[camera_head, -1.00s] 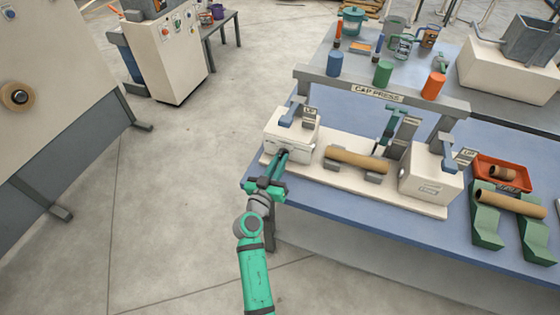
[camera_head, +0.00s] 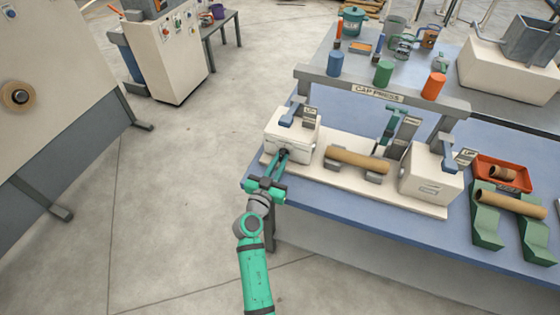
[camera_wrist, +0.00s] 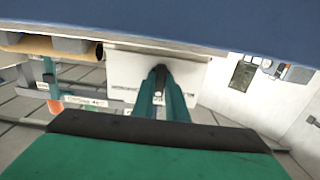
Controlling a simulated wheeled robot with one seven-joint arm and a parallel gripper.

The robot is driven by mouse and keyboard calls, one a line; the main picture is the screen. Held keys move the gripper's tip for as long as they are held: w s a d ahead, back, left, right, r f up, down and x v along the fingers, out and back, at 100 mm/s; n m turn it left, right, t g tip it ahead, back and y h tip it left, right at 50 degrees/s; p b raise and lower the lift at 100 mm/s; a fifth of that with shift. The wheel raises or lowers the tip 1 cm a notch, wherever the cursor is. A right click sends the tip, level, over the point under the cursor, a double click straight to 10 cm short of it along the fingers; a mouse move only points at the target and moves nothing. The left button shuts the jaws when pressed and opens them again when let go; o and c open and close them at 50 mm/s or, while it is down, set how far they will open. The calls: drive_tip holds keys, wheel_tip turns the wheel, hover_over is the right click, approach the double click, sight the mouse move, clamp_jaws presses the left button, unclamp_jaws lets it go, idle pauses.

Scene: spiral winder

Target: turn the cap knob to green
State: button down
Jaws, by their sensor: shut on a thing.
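The cap press (camera_head: 322,170) stands on the blue table, with a white box (camera_head: 291,137) at its left end. The dark cap knob (camera_head: 284,152) sits on the front face of this box. My gripper (camera_head: 281,157) reaches up to that face with its fingers shut on the knob. In the wrist view the two green fingers (camera_wrist: 160,85) close around the dark knob against the white face (camera_wrist: 125,78). The fingers hide most of the knob, and I cannot make out its colour marks or where it points.
A brown tube (camera_head: 357,159) lies on grey cradles between the two white boxes. An orange tray (camera_head: 503,173) and green stands (camera_head: 488,215) are at the right. The floor at left is open.

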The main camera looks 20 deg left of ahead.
drive_tip(key=c, duration=1.8)
unclamp_jaws()
drive_tip(key=shift+o, duration=0.2)
drive_tip(key=s, duration=1)
drive_tip(key=shift+s+a, duration=0.15)
drive_tip(key=shift+s, duration=0.25)
